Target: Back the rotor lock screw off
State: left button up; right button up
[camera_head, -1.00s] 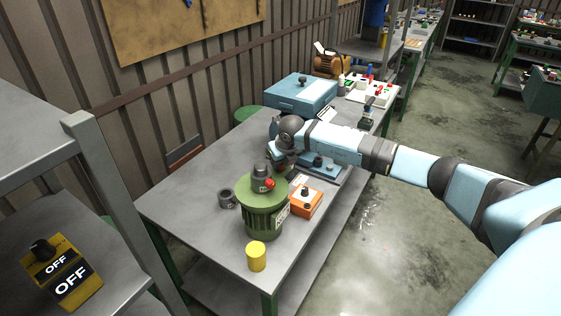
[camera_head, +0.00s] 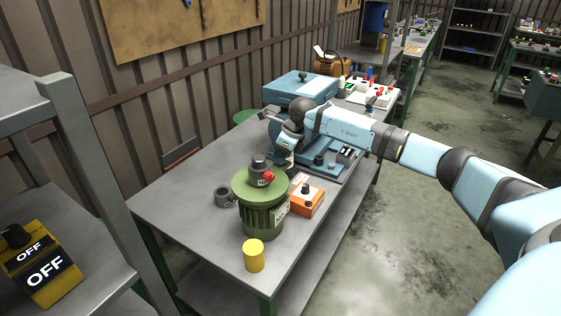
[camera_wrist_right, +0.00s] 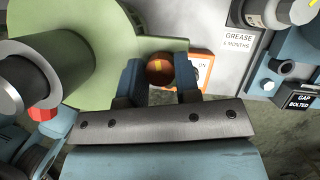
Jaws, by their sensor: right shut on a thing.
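A green finned housing (camera_head: 263,212) stands on the workbench, with a grey hub (camera_head: 258,165) and a red piece (camera_head: 268,177) on top. In the right wrist view its green top (camera_wrist_right: 70,30) has a tab reaching right. A copper-coloured round screw head (camera_wrist_right: 160,70) with a yellow mark sits at that tab. I take it for the rotor lock screw; it is hidden in the head view. My right gripper (camera_head: 281,160) is behind the housing. In the right wrist view its fingers (camera_wrist_right: 160,82) are shut on the screw head, one on each side. My left gripper is not in view.
An orange box (camera_head: 307,197) stands just right of the housing, a grey ring (camera_head: 223,196) to its left and a yellow cylinder (camera_head: 254,256) in front. A blue fixture plate (camera_head: 335,165) and blue case (camera_head: 300,90) lie behind. The bench's front left is clear.

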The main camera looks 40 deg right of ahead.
jog(key=n+b, duration=0.1)
jog(key=n, duration=0.1)
jog(key=n+g+y+b, duration=0.1)
jog(key=n+b, duration=0.1)
jog(key=n, duration=0.1)
jog(key=shift+w+f+n+g, duration=0.1)
jog(key=shift+f+n+g, duration=0.05)
jog(key=shift+n+g, duration=0.15)
jog(key=shift+n+g+y+b, duration=0.3)
jog(key=shift+n+b, duration=0.45)
jog(key=shift+n, duration=0.05)
jog(key=n+g+b, duration=0.1)
jog(key=n, duration=0.2)
jog(key=shift+w+b, duration=0.1)
jog(key=shift+b, duration=0.3)
jog(key=shift+n+g+b, duration=0.4)
jog(key=shift+n+g, duration=0.1)
jog(key=shift+n, duration=0.5)
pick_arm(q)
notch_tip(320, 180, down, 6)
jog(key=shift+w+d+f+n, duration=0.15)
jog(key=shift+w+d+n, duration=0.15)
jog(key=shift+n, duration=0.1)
pick_arm(e)
jog(key=shift+n, duration=0.3)
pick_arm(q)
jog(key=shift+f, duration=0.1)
